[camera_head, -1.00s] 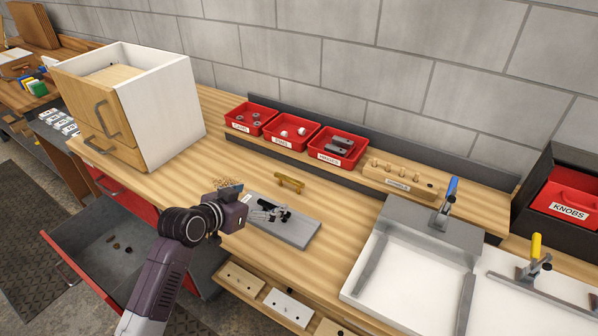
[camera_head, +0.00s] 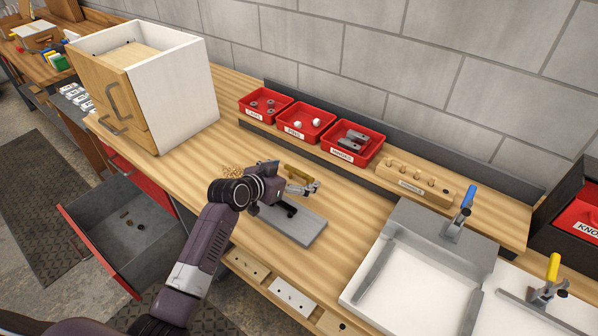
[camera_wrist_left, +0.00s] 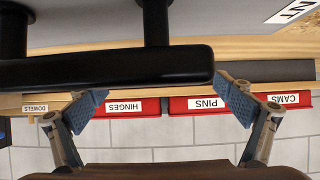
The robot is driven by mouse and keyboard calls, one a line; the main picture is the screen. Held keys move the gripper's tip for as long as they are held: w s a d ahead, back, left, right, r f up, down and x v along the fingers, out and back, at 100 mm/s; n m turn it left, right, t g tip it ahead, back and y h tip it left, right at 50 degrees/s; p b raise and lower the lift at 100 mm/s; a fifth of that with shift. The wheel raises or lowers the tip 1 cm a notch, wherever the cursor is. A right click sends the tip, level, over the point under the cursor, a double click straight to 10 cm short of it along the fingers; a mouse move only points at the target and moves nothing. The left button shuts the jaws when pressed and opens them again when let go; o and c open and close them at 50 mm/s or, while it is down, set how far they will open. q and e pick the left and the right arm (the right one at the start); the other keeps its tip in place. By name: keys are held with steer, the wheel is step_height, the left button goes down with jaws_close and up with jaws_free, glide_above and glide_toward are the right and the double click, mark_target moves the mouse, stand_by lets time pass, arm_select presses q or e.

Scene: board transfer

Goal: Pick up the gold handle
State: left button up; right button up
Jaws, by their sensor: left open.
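The gold handle (camera_head: 299,173) lies on the wooden bench just behind the grey plate (camera_head: 300,232), partly covered by my left gripper in the head view. My left gripper (camera_head: 308,187) is open with its fingers close to the near side of the handle; I cannot tell whether they touch it. In the left wrist view my left gripper (camera_wrist_left: 160,103) has its two blue pads wide apart. A black handle (camera_wrist_left: 100,70) fills the front of that view, and I cannot make out the gold handle there. My right gripper is not in view.
Red bins labelled cams (camera_head: 265,104), pins (camera_head: 306,122) and hinges (camera_head: 350,150) stand behind. A dowel block (camera_head: 415,183) is right of them. A white cabinet (camera_head: 185,90) stands left, and a clamp fixture (camera_head: 372,318) right. An open drawer (camera_head: 105,225) juts out front left.

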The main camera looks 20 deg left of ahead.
arm_select(q)
steer(key=shift+x, duration=1.05)
steer(key=shift+c, duration=0.5)
steer(key=c, duration=1.2)
steer(key=shift+o, duration=0.2)
steer(key=shift+r, duration=0.15)
